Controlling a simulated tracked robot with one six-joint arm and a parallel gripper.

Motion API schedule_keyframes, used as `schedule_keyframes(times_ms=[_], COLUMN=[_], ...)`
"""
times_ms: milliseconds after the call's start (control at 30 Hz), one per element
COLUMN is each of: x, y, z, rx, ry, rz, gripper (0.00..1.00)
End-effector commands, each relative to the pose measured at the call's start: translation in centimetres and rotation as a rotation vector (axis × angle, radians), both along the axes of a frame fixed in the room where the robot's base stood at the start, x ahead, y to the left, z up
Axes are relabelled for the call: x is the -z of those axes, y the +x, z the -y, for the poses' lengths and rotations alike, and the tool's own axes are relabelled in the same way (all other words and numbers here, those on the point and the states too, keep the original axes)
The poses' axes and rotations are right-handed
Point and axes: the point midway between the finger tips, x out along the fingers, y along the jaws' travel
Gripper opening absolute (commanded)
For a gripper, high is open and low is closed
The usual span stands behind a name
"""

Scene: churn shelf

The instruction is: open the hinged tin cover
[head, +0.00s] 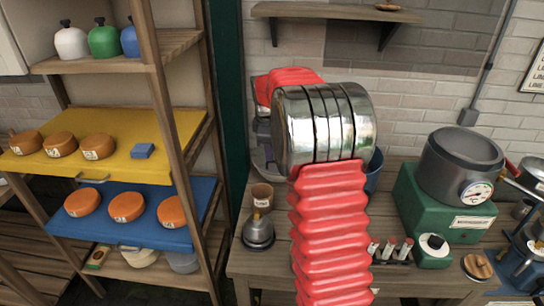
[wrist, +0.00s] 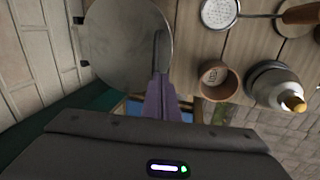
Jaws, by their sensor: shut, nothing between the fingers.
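A round, flat grey metal disc (wrist: 118,45), which looks like the tin cover, lies at the upper left of the wrist view. Small dark fittings, perhaps its hinge, show at its left edge. It looks lowered, but I cannot tell for sure. My gripper (wrist: 159,76) is shut and empty, its purple-grey fingers over the disc's right part. I cannot tell whether they touch it. In the head view my arm hides most of this place, and only a grey rounded edge shows left of the arm.
A brown labelled cup (head: 262,195) and a grey bottle (head: 258,234) stand close by on the wooden bench; the wrist view shows a strainer (wrist: 219,13) there too. A shelf rack (head: 170,120) stands left. A green-based pot (head: 459,165) stands right, a wall shelf (head: 335,12) above.

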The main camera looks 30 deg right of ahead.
Motion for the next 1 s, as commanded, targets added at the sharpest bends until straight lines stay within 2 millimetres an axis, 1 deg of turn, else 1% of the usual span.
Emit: schedule_keyframes(times_ms=[33, 167, 300, 500, 667, 800, 1000], x=[-1.0, -3.1, -5.4, -8.0, -9.5, -10.5, -11.3], y=[-0.5, -2.0, -4.1, -7.6, -10.6, -13.4, -17.6], z=[-0.9, -3.2, -6.0, -10.0, -12.9, -15.2, -18.2], rx=[0.014, 0.068, 0.133, 0.224, 0.296, 0.360, 0.450], ry=[0.003, 0.017, 0.038, 0.074, 0.107, 0.139, 0.190], rz=[0.011, 0.042, 0.076, 0.123, 0.161, 0.192, 0.233], gripper=[0.00, 0.00, 0.00, 0.00, 0.00, 0.00, 0.00])
